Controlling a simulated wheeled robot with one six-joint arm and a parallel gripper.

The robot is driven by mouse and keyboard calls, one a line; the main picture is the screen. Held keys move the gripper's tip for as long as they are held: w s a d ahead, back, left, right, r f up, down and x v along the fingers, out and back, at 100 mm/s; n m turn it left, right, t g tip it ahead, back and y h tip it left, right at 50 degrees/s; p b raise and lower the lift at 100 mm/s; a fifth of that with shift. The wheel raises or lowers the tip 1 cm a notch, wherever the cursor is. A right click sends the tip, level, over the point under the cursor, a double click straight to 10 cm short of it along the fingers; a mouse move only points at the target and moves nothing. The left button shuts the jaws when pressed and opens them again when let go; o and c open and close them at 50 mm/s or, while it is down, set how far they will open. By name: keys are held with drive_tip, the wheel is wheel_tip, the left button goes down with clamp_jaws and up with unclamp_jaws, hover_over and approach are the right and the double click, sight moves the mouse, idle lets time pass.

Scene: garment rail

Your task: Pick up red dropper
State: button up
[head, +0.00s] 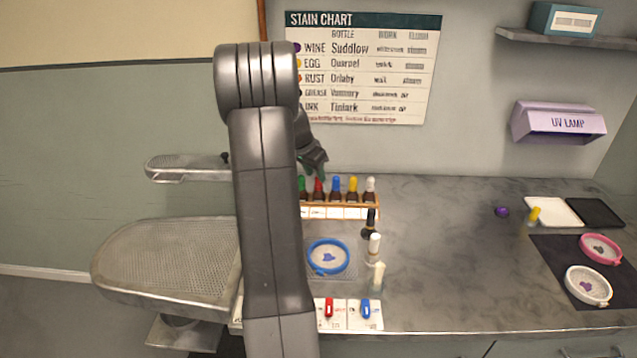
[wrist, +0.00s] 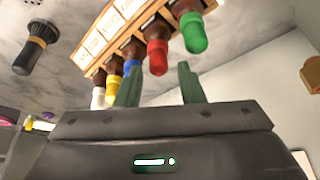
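The red dropper (head: 319,188) is the red-topped cap of a dark brown bottle in the wooden rack (head: 345,204). In the wrist view the red dropper (wrist: 157,56) shows ahead of the gap between my fingers, closer to the middle than its neighbours. My gripper (head: 314,164) is just above and behind the rack's left part in the head view. In the wrist view my gripper (wrist: 159,72) is open, with two green fingers apart and nothing held between them. I cannot tell the exact distance to the red cap.
A green-capped bottle (wrist: 194,34) stands close beside the red one; a blue-capped bottle (wrist: 132,60) is on its other side. A blue hoop (head: 328,241) lies nearby. The right-centre counter is clear.

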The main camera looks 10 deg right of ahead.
sight(318, 185)
drive_tip(key=x, duration=0.4)
drive_tip(key=shift+d+p, duration=0.15)
drive_tip(key=shift+p, duration=0.25)
drive_tip(key=shift+r, duration=0.1)
drive_tip(key=c, duration=0.7)
drive_tip(key=shift+r, duration=0.1)
wheel_tip(318, 185, up, 10)
drive_tip(key=shift+f+b, duration=0.1)
drive_tip(key=shift+b, duration=0.55)
